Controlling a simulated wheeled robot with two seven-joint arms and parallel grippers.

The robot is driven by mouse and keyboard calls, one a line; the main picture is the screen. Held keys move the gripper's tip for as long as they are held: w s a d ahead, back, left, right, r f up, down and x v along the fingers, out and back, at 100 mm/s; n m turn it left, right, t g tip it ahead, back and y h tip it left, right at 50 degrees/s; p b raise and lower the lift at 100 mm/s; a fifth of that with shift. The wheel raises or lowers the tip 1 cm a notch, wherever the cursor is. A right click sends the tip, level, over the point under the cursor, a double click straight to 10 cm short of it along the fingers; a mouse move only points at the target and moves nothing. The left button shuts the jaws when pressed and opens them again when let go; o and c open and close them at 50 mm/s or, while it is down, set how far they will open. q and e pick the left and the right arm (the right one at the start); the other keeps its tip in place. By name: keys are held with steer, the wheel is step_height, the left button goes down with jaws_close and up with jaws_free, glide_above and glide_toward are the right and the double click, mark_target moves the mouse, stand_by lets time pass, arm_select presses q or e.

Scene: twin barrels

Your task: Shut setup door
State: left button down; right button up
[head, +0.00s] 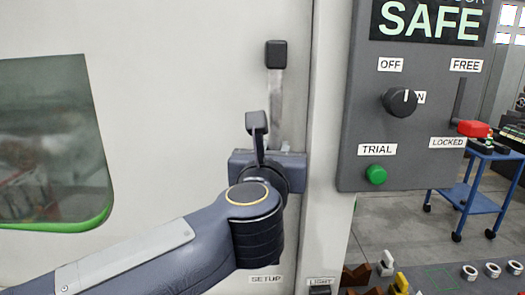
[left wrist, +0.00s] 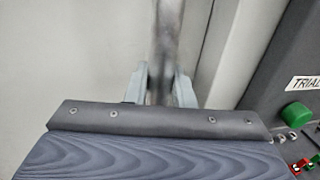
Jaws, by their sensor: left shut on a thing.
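The setup door (head: 170,100) is a pale panel with a dark green-edged window at the left and a SETUP label (head: 265,279) low on it. Its handle is a vertical grey bar (head: 275,95) with a dark upper mount (head: 276,54); the lower part is hidden behind my gripper. My left gripper (head: 268,150) is shut on the handle bar. In the left wrist view, the fingers of my left gripper (left wrist: 160,88) stand on either side of the blurred bar (left wrist: 164,45). A narrow seam runs along the door's right edge; I cannot tell whether it is fully closed. My right gripper is out of view.
A grey control panel (head: 364,150) right of the door has a SAFE display, a black knob (head: 400,102), a red-handled lever (head: 472,128) and a green button (head: 375,175). A blue cart (head: 480,200) stands behind at right. Small parts lie at the lower right.

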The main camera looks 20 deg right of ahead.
arm_select(q)
steer(key=shift+s+d, duration=0.1)
steer(key=shift+d, duration=0.05)
steer(key=c, duration=1.6)
jaws_free()
steer(key=o, duration=0.3)
steer(key=shift+d, duration=0.25)
steer(key=shift+a, duration=0.15)
steer(key=b+v, duration=0.2)
steer(key=v, duration=0.5)
steer(key=shift+s+a, duration=0.25)
steer(key=shift+s, duration=0.05)
